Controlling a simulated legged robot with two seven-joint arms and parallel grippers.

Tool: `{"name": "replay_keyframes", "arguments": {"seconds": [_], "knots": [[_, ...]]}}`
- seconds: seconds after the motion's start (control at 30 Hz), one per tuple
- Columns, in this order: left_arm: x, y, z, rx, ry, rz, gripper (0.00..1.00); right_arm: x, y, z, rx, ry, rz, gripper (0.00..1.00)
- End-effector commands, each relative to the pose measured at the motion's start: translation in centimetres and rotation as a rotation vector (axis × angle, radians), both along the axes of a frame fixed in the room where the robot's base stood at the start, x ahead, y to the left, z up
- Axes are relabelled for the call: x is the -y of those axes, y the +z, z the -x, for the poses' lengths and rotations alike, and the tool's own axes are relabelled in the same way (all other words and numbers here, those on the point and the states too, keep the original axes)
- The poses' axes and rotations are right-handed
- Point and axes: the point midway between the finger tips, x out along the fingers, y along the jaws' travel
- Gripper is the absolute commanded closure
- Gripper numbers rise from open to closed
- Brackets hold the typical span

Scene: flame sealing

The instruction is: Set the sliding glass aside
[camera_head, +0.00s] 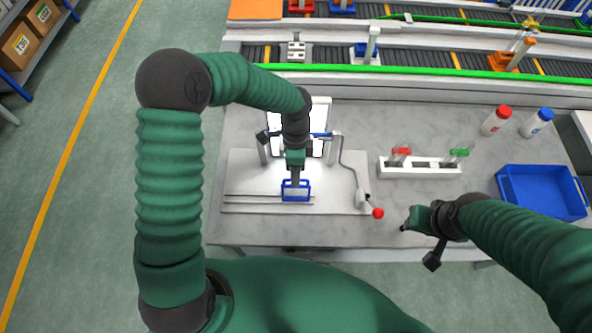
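A small blue-framed pane (296,197), which looks like the sliding glass, is upright at the front of the pale sealing station (338,190). My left gripper (295,181) points down right at the pane's top edge. Its fingertips are too small and overlapped to show whether they grip the pane or only stand over it. My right gripper (406,226) is low over the front of the table, right of the station and apart from the pane. Its fingers are too small to read.
A white rack (420,172) holds tubes with red and green parts. A red-capped bottle (496,121), a blue-capped bottle (537,123) and a blue tray (542,191) stand at the right. A red knob (378,213) is beside the station. A conveyor (440,63) runs behind.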

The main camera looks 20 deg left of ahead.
Motion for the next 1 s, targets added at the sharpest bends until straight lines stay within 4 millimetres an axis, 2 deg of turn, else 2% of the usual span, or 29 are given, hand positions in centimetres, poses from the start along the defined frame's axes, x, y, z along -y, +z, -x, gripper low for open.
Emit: {"name": "replay_keyframes", "arguments": {"seconds": [0.27, 0.5, 1.0], "knots": [[0.09, -0.29, -0.02, 0.000, 0.000, -0.001, 0.69, 0.00, 0.02, 0.01, 0.000, 0.000, 0.000, 0.64], [0.06, -0.27, -0.04, 0.000, 0.000, 0.000, 1.00, 0.00, 0.02, 0.00, 0.000, 0.000, 0.000, 0.64], [0.05, -0.18, -0.15, 0.003, 0.000, 0.000, 1.00, 0.00, 0.03, 0.01, 0.000, 0.000, 0.000, 0.64]]}}
